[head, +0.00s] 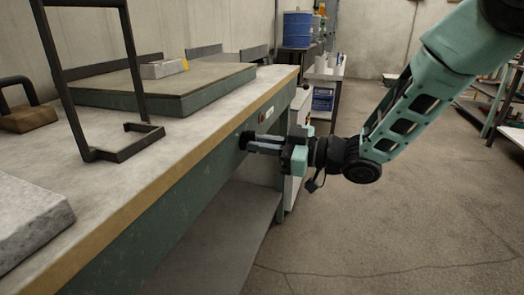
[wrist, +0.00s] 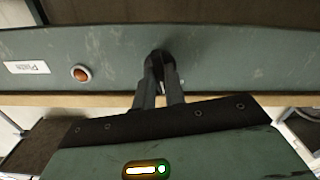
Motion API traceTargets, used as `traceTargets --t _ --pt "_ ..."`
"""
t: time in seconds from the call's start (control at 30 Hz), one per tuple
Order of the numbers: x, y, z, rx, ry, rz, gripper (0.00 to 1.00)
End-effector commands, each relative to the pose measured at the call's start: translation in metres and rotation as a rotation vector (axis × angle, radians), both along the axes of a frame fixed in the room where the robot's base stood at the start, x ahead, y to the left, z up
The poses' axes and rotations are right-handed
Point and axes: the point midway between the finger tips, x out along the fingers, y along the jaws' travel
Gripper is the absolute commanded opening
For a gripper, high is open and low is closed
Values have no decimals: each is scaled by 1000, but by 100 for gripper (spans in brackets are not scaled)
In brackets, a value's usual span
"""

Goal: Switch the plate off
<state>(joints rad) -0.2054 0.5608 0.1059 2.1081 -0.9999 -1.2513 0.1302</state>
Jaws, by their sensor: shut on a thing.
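A dark round knob (head: 243,140) sits on the green front panel of the bench. It also shows in the wrist view (wrist: 158,56), partly hidden by my fingers. My gripper (head: 256,144) reaches it from the right, and its fingers (wrist: 161,76) are shut on the knob. Beside the knob is a round orange-red lamp (wrist: 81,73); I cannot tell if it is lit. Further left is a white label (wrist: 26,67) with small writing.
A black metal frame (head: 134,75) stands on the bench top (head: 130,180), with a grey stone block (head: 30,222) in front. A lower shelf (head: 215,240) runs under the bench. The floor (head: 400,220) to the right is clear.

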Motion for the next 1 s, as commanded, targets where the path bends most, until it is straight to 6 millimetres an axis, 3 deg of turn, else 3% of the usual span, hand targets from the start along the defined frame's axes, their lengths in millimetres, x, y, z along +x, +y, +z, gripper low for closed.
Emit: traceTargets --t 0.5,1.0 --pt "0 -1 -3 -145 -397 -1 0" --pt "0 -1 -1 -196 -532 0 0"
